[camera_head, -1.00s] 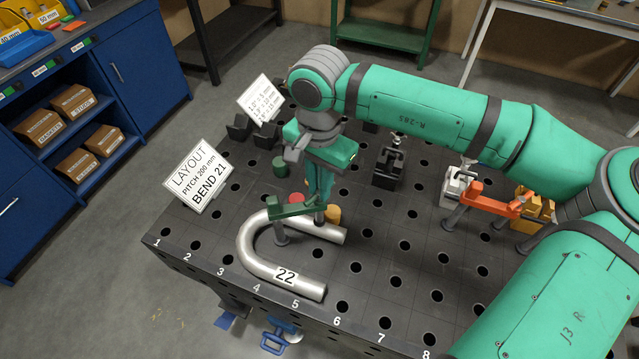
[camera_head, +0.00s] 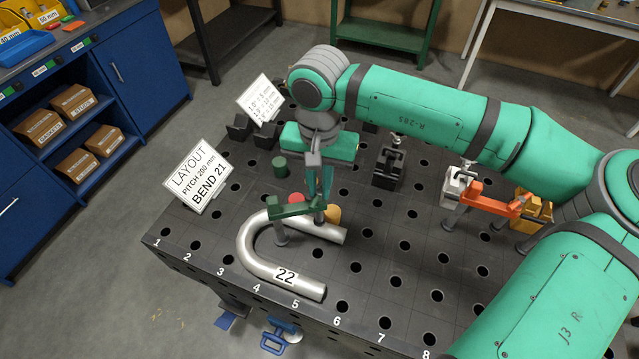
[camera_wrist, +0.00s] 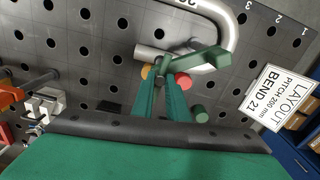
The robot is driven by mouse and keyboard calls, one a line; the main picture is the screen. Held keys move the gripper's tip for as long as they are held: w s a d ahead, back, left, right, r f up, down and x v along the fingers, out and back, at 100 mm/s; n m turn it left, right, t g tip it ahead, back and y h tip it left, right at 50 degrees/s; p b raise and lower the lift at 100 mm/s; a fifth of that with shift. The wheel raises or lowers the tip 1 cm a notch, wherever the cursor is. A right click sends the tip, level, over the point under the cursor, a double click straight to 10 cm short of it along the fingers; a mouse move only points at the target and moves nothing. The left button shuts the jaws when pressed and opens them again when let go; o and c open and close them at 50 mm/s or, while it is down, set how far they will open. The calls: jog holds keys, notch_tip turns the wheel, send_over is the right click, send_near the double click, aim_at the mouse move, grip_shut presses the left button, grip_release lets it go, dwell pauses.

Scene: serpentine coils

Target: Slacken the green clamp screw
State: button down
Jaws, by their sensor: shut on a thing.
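The green clamp (camera_head: 290,209) stands on the perforated black table, its arm reaching over one leg of a bent steel tube (camera_head: 250,255) marked 22. It also shows in the wrist view (camera_wrist: 205,60). My gripper (camera_head: 323,203) points down at the right end of the clamp arm, with its fingers shut on the clamp's screw. The fingers mostly hide the screw. In the wrist view my fingertips (camera_wrist: 166,75) meet at the near end of the clamp arm.
Red (camera_head: 296,198) and yellow (camera_head: 333,214) round pieces sit close to the fingers, and a green cylinder (camera_head: 280,167) stands behind. An orange clamp (camera_head: 490,201) is to the right. A layout sign (camera_head: 199,176) stands at the left edge. The table's front right is clear.

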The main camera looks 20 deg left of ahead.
aim_at(319, 191)
jog(key=c, duration=1.7)
grip_release()
jog(key=shift+r, duration=0.1)
notch_tip(319, 191, up, 11)
jog(key=shift+f, duration=0.2)
